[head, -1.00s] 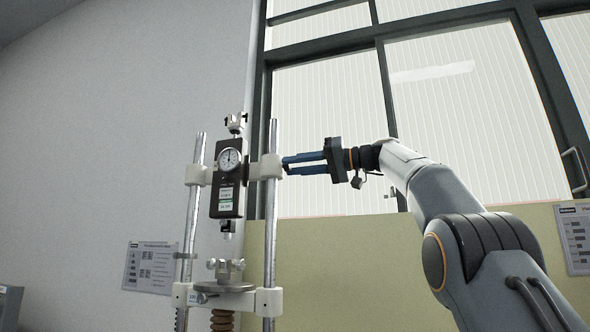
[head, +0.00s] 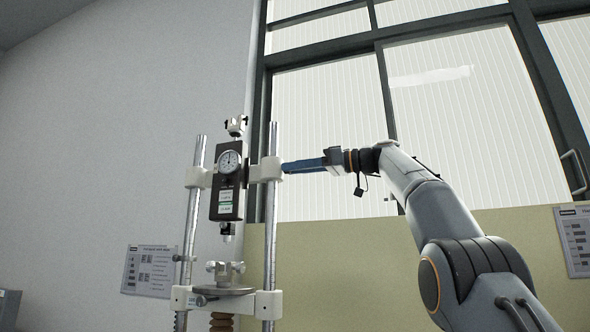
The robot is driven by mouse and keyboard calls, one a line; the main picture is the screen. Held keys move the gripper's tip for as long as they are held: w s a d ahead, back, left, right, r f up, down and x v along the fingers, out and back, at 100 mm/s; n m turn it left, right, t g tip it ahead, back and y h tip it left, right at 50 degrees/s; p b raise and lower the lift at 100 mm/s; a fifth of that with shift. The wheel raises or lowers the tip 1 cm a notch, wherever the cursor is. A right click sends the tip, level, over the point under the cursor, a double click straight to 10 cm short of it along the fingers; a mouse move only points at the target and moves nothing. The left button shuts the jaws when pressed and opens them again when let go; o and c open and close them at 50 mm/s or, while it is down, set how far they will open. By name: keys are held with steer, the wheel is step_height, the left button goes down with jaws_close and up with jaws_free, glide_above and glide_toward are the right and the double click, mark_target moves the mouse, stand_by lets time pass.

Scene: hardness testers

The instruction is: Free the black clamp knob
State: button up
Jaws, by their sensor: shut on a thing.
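The hardness tester has a black gauge body (head: 227,199) with a round dial, carried by a white crossbar between two steel posts. The crossbar's right clamp block (head: 266,170) sits around the right post. My gripper (head: 286,168) comes level from the right, its blue fingers seen edge-on as one bar, tips against the right side of this block. It is shut on the black clamp knob there. The knob itself is hidden by the fingertips.
A lower white crossbar with a round plate (head: 223,290) stands below the gauge. The right post (head: 270,230) rises close to my fingertips. A printed sheet (head: 149,270) is at the left. The space under my arm, before the yellowish wall panel (head: 350,250), is clear.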

stand_by(0.4)
steer(key=o, duration=1.1)
steer(key=shift+d, duration=0.1)
steer(key=b+v, duration=0.1)
steer(key=v, duration=0.6)
steer(key=shift+s+d+b, duration=0.1)
steer(key=shift+d+b, duration=0.2)
steer(key=shift+b, duration=0.1)
